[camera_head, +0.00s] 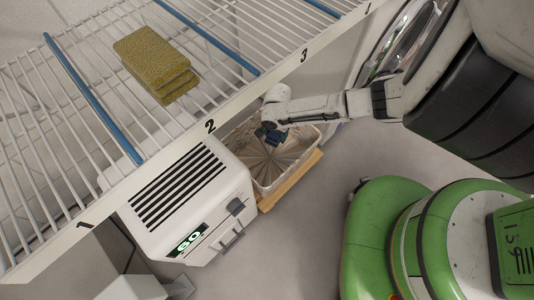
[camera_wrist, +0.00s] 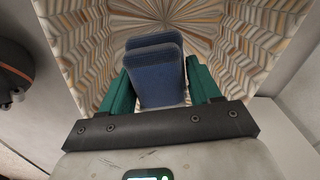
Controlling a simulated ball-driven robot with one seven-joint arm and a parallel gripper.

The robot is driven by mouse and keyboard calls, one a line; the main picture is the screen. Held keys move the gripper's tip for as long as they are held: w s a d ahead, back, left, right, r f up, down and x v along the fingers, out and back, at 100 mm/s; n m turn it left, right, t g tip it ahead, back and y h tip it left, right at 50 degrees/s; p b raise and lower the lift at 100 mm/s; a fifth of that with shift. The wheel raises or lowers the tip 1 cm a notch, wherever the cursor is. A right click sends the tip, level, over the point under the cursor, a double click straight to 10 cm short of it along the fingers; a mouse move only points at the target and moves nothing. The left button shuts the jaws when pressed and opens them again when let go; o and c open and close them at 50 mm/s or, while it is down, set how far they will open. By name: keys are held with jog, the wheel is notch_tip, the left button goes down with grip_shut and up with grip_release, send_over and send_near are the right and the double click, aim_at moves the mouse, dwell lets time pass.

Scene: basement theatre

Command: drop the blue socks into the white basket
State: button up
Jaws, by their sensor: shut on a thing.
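The blue socks (camera_wrist: 155,72) are a folded dark blue bundle, held upright between the green fingers of my gripper (camera_wrist: 158,84) in the wrist view. In the head view my gripper (camera_head: 270,136) reaches in from the right, over the basket, and the socks are small and dark there. The basket (camera_head: 256,163) has a whitish rim and a ribbed cream-and-brown inside. It fills the background behind the socks in the wrist view (camera_wrist: 250,45). The inside that shows looks empty. The exact height of the socks above its bottom is hard to tell.
A white wire shelf (camera_head: 225,117) with blue dividers and numbers runs above, close to the basket. Olive sponge-like slabs (camera_head: 153,58) lie on it. A white vented machine (camera_head: 190,205) stands left of the basket. A wooden board (camera_head: 293,181) shows under the basket's edge. Grey floor is clear in front.

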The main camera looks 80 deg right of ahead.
jog(key=shift+f+b, duration=0.5)
jog(key=shift+f, duration=0.25)
jog(key=o, duration=1.1)
notch_tip(320, 180, up, 11)
jog(key=p, duration=0.6)
jog(key=shift+f, duration=0.1)
